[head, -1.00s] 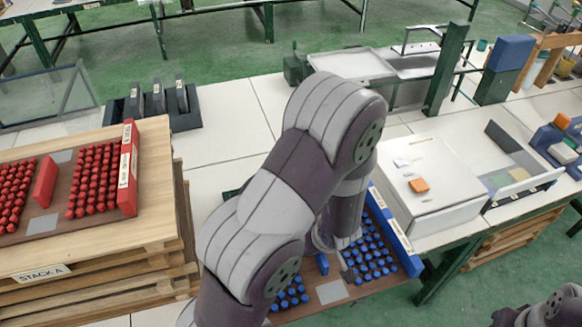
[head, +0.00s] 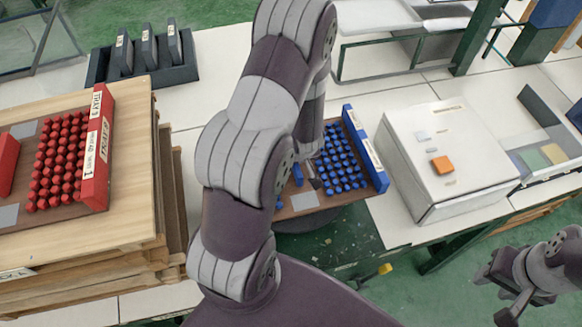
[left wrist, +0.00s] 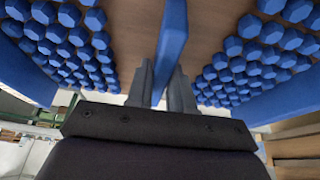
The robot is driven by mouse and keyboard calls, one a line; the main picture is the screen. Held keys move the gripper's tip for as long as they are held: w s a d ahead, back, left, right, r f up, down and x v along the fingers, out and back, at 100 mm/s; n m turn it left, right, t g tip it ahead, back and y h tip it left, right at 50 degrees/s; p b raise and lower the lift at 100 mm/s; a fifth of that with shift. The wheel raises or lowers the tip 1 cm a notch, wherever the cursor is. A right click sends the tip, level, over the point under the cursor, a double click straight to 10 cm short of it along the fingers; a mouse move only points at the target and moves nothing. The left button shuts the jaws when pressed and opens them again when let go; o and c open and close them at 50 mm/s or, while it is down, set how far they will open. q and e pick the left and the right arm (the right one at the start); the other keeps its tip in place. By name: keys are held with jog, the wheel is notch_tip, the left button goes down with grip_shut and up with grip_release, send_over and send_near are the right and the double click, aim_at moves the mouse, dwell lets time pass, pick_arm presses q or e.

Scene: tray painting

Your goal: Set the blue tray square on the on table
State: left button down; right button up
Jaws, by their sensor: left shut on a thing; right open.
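The blue tray has a brown base (head: 305,212), blue end walls (head: 366,148) and rows of blue pegs. It lies between the wooden stack and the white box, with its near part at the table's front edge. My left gripper (left wrist: 162,75) is shut on the upright blue handle (left wrist: 173,40) at the tray's middle; pegs stand on both sides. In the head view my left arm hides much of the tray's left half. I cannot tell whether the tray touches the table (head: 222,62). My right gripper (head: 500,285) is open and empty at the lower right, away from the tray.
A white box (head: 445,165) with an orange button stands close right of the tray. A wooden stack (head: 130,215) bearing a red tray (head: 97,150) stands at the left. A dark rack (head: 145,65) is at the back left. White table top behind my arm is clear.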

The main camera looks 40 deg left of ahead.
pick_arm(q)
jog(key=shift+s+b+x, duration=0.15)
jog(key=shift+b+x, duration=0.1)
jog(key=shift+x, duration=0.9)
jog(key=shift+s+b+x, duration=0.2)
jog(key=shift+x, duration=0.95)
jog(key=shift+d+f, duration=0.1)
jog(key=shift+d, duration=0.05)
jog(key=shift+s+f, duration=0.1)
jog(key=shift+f, duration=0.05)
jog(key=c, duration=1)
grip_release()
